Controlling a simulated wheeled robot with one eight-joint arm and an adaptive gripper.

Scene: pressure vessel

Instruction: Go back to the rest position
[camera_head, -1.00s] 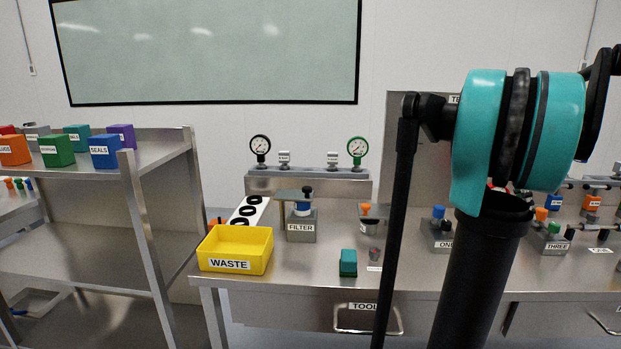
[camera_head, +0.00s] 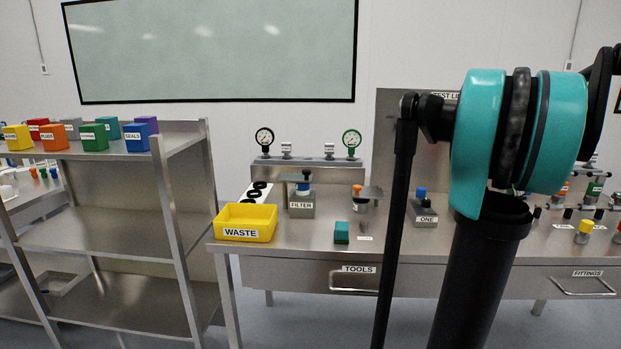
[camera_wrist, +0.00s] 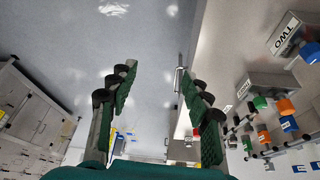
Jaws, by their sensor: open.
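My gripper (camera_wrist: 157,85) shows in the wrist view with its two green-padded fingers spread wide apart and nothing between them. Pale floor lies beyond the fingers, and the steel bench edge runs beside the right finger. In the head view my teal and black arm stands at the right and hides part of the bench; the gripper itself is not visible there.
The steel bench (camera_head: 290,240) holds a yellow WASTE bin (camera_head: 245,222), a FILTER block (camera_head: 301,205), a green block (camera_head: 341,232) and block ONE (camera_head: 425,213). A steel shelf (camera_head: 100,235) with coloured bins stands at left. Block TWO (camera_wrist: 291,37) shows at the wrist view's right.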

